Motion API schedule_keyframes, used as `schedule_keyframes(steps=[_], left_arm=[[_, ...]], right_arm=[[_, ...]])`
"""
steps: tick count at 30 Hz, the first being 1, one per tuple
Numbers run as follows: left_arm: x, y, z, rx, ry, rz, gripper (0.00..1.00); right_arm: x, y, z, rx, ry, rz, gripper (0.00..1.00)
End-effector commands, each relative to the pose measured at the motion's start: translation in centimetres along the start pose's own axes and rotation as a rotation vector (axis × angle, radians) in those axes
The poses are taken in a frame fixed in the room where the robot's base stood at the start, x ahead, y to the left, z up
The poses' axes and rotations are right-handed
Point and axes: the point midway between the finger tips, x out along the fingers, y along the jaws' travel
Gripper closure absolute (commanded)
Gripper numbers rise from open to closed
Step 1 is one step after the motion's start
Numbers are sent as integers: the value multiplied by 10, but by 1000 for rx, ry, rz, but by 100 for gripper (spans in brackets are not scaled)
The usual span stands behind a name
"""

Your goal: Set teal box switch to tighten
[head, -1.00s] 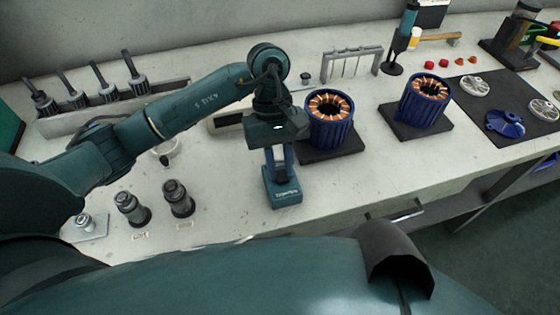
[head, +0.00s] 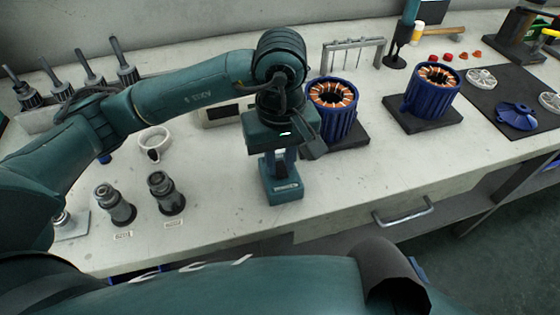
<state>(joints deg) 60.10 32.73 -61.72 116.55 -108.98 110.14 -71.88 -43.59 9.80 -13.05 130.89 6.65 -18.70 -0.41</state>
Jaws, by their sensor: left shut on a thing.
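The teal box (head: 284,191) stands upright on the pale bench near its front edge, with a small light label on its front. My left gripper (head: 281,165) reaches down from above and is shut on the upper part of it. The gripper body hides the top of the box, and I cannot make out the switch or its setting. My right gripper is not in view.
Blue motor housings with copper windings (head: 335,112) (head: 433,92) stand on dark pads to the right. Two grey cylindrical fittings (head: 115,204) (head: 166,193) and a white ring (head: 154,143) are to the left. A drawer handle (head: 404,212) is below the bench edge.

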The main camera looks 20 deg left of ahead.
Motion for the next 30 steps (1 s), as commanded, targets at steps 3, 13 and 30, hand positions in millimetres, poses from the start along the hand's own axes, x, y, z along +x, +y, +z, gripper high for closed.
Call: schedule_keyframes(steps=[3, 13, 30], left_arm=[[-1, 0, 0, -2, 0, 0, 100], [0, 0, 0, -1, -2, -1, 58], [-51, 1, -1, 0, 2, 5, 58]], right_arm=[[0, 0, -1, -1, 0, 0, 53], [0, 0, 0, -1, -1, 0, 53], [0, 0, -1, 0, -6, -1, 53]])
